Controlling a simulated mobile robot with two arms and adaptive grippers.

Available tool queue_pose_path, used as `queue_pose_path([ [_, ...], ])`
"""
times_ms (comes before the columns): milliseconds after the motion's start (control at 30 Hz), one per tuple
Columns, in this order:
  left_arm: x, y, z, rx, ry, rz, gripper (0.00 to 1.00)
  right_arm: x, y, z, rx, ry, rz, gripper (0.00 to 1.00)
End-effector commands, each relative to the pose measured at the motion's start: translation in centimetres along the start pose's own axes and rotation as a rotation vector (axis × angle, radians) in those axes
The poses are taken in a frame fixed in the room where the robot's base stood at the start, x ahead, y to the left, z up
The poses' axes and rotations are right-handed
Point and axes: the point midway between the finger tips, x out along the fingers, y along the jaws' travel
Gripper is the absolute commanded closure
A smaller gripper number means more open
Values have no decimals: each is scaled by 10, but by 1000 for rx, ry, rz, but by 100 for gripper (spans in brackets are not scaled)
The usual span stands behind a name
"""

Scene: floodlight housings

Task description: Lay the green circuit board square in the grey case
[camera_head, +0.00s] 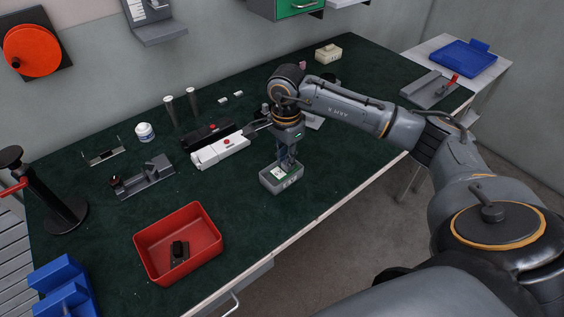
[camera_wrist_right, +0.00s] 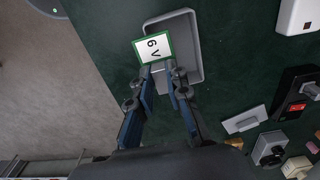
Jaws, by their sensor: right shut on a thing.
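The grey case (camera_head: 284,185) is a small open box near the front edge of the green table top; it also shows in the wrist view (camera_wrist_right: 188,24). The green circuit board (camera_wrist_right: 153,47) carries a white label reading 6 V. My right gripper (camera_head: 288,160) points down over the case and is shut on the board's edge; its fingertips show in the wrist view (camera_wrist_right: 161,68). There the board overlaps the case's left wall and looks slightly turned against its sides. In the head view the board (camera_head: 279,173) shows at the case's opening; its exact height is unclear. My left gripper is out of view.
A white housing (camera_head: 222,150) and a black one (camera_head: 205,134) lie left of the case. A red bin (camera_head: 207,232) holding a dark part stands at front left. A grey fixture (camera_head: 148,180) is further left. Bare table surrounds the case.

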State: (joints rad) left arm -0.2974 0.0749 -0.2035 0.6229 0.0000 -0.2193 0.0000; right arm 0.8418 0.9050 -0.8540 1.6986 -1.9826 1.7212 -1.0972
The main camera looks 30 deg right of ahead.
Motion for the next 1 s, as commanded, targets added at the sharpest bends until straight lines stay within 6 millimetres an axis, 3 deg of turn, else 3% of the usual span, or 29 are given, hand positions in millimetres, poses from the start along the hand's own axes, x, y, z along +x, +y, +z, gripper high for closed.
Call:
queue_pose_path([
  [100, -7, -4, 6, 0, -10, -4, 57, 15, -13, -6, 1, -1, 1, 100],
  [367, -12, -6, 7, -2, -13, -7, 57, 33, -26, -12, 1, -1, 1, 100],
  [600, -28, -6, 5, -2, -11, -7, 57, 60, -24, -11, 0, -1, -1, 100],
  [967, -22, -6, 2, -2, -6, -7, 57, 66, -25, -12, 0, 0, -2, 100],
  [1000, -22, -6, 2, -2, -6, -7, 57, 65, -25, -12, 0, 0, -2, 80],
])
